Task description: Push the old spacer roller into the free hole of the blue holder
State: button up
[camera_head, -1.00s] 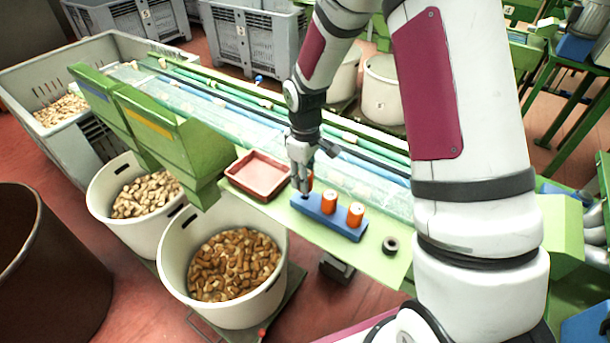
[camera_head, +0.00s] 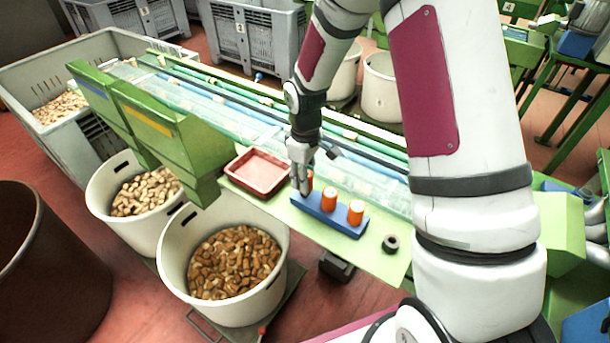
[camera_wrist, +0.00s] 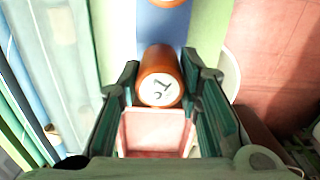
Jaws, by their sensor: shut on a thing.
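The blue holder (camera_head: 343,228) lies on the green table. Two orange rollers stand upright in it, a middle one (camera_head: 329,201) and a right one (camera_head: 356,212). My gripper (camera_head: 303,190) points down at the holder's left end. It is shut on an orange roller, the spacer roller (camera_wrist: 160,82), whose pale, marked end faces the wrist camera between the fingers. In the head view only a sliver of this roller shows beside the fingers. Its lower end and the hole under it are hidden, so I cannot tell how deep it sits. The holder (camera_wrist: 163,30) also shows in the wrist view.
A red tray (camera_head: 258,190) lies left of the holder, close to my gripper. A small dark ring (camera_head: 390,243) lies on the table to the right. The conveyor (camera_head: 240,110) runs behind. A white bin of corks (camera_head: 170,290) stands below the table's front edge.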

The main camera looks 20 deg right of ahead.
jog(key=shift+f+b, duration=0.3)
jog(key=shift+f, duration=0.75)
dwell(0.9)
jog(key=o, duration=1.2)
jog(key=shift+o, duration=0.2)
notch_tip(320, 180, up, 12)
jog(key=shift+r, duration=0.1)
jog(key=s+r+m+t, duration=0.5)
jog(key=s+r+m, duration=0.3)
jog(key=s+r, duration=1.2)
jog(key=s, duration=0.3)
jog(key=shift+s+r+t, duration=0.2)
jog(key=shift+s+t, duration=0.05)
jog(key=shift+t, duration=0.05)
